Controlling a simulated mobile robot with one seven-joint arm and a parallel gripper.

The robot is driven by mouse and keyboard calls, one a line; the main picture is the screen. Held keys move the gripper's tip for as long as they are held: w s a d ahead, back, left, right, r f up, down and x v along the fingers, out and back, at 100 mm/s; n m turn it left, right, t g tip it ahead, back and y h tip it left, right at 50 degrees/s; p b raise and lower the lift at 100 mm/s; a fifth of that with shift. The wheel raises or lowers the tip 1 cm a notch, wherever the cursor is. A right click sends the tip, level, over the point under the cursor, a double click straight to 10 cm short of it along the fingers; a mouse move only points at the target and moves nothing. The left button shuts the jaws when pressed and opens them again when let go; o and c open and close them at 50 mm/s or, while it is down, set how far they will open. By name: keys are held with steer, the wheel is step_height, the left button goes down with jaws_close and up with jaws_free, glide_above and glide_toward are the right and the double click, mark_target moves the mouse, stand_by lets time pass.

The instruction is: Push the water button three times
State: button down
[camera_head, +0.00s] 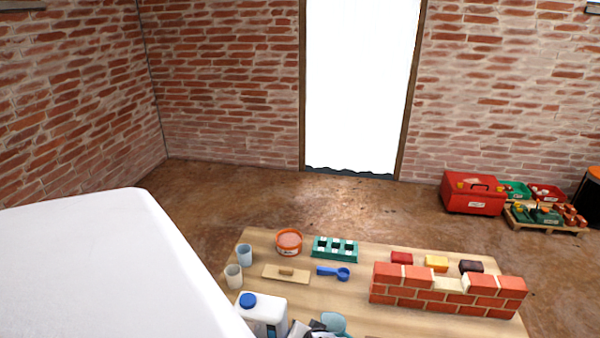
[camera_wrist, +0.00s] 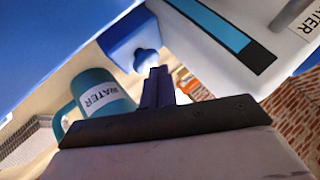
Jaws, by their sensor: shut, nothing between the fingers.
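In the wrist view a white dispenser (camera_wrist: 240,15) with a blue and black strip and a partly cut-off WATER label fills the upper right. A blue block (camera_wrist: 125,38) juts from it and bears a pale blue rounded knob (camera_wrist: 147,61); I cannot tell whether this is the button or a spout. My gripper (camera_wrist: 158,70) is shut and empty, its tips beside the knob; contact cannot be told. A teal mug (camera_wrist: 98,97) labelled WATER sits left of the fingers. In the head view a white container with a blue cap (camera_head: 262,310) stands at the table's near left.
The wooden table (camera_head: 370,256) holds two cups (camera_head: 239,264), an orange-rimmed bucket (camera_head: 289,241), a float (camera_head: 286,274), a blue scoop (camera_head: 334,272), a green crate (camera_head: 335,248), and a small brick wall (camera_head: 440,296) with three coloured blocks behind it. A red toolbox (camera_head: 473,194) is on the floor.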

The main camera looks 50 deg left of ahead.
steer(key=shift+f+b, duration=0.3)
steer(key=shift+f, duration=0.4)
stand_by(0.3)
steer(key=shift+r, duration=0.15)
steer(key=shift+r+p, duration=1)
steer(key=shift+p, duration=0.2)
step_height(320, 180, up, 5)
steer(key=p, duration=0.5)
steer(key=shift+r, duration=0.1)
stand_by(0.5)
